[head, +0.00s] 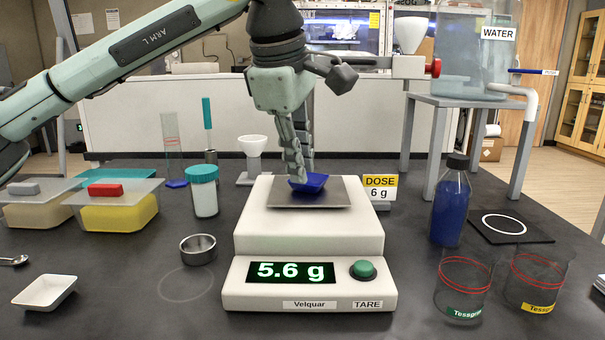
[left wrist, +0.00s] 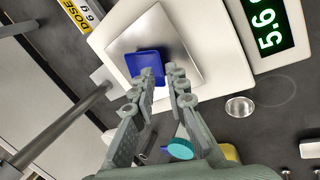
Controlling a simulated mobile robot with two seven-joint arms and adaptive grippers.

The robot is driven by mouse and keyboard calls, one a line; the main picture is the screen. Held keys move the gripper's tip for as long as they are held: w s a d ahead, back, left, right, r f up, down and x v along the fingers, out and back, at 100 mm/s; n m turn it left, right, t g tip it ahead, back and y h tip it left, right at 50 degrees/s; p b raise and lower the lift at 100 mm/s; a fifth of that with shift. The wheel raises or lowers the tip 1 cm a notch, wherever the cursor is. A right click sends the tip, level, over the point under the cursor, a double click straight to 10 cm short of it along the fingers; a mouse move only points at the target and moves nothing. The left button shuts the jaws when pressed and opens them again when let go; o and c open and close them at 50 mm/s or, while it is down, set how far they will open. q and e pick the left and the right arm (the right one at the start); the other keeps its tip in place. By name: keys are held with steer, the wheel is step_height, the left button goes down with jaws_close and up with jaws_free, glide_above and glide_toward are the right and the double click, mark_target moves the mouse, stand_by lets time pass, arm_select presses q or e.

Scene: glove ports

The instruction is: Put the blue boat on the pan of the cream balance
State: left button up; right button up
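The cream balance (head: 258,245) stands in the middle of the bench, its display (head: 291,271) reading 5.6 g. The small blue boat (head: 315,183) is on its square metal pan (head: 334,196), toward the back; the left wrist view shows the boat (left wrist: 145,65) near one edge of the pan (left wrist: 188,40). My left gripper (head: 299,180) points down at the boat. In the left wrist view its fingertips (left wrist: 161,70) are apart, with a gap between them; one overlaps the boat, and any contact is unclear. My right gripper is not seen.
A blue bottle (head: 449,205) and two beakers (head: 465,287) are to the right. A metal cup (head: 198,249), jar (head: 203,192) and lidded tubs (head: 118,212) are left.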

arm_select(q)
steer(key=v, duration=0.9)
steer(key=shift+r, duration=0.2)
